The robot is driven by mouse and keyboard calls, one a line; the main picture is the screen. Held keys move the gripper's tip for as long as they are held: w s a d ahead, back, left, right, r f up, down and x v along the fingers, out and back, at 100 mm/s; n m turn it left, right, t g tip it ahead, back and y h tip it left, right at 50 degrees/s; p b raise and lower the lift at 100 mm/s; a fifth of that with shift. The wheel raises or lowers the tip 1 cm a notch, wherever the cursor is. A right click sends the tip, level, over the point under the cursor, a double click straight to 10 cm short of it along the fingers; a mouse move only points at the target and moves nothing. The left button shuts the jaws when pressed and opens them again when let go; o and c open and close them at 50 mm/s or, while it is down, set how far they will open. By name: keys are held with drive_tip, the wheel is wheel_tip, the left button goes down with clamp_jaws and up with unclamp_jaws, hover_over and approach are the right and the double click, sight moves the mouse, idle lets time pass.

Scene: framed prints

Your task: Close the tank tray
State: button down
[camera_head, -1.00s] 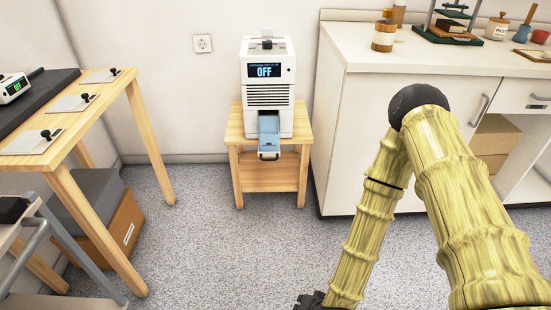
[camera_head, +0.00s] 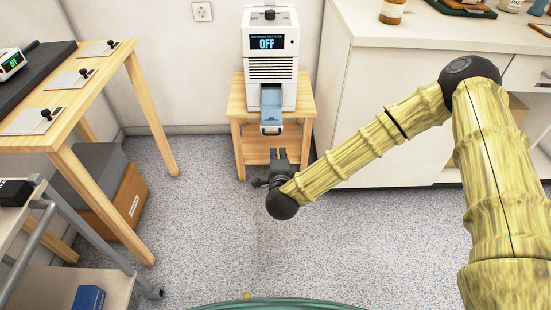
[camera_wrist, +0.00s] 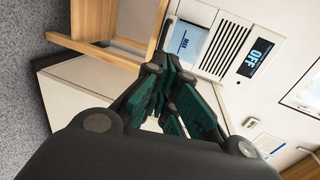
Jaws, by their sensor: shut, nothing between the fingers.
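The blue tank tray (camera_head: 271,107) sticks out of the lower front of a white machine (camera_head: 270,72) with a display reading OFF. Its dark handle (camera_head: 271,130) is at the front end. My gripper (camera_head: 278,153) is just below the tray's front end in the head view, apart from it as far as I can see. The wrist view is turned sideways and shows the tray (camera_wrist: 186,42) beyond my gripper (camera_wrist: 168,82), with the machine's grille (camera_wrist: 224,48) beside it. The fingers are together and hold nothing.
The machine stands on a small wooden table (camera_head: 238,105). A white cabinet (camera_head: 375,120) is close on the right. A wooden bench (camera_head: 150,110) and a grey trolley (camera_head: 60,235) are on the left. The floor (camera_head: 205,215) in front is clear.

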drive_tip(key=b+x, duration=0.2)
drive_tip(key=x, duration=0.7)
drive_tip(key=shift+w, duration=0.35)
drive_tip(key=shift+a+f, duration=0.1)
drive_tip(key=shift+a, duration=0.05)
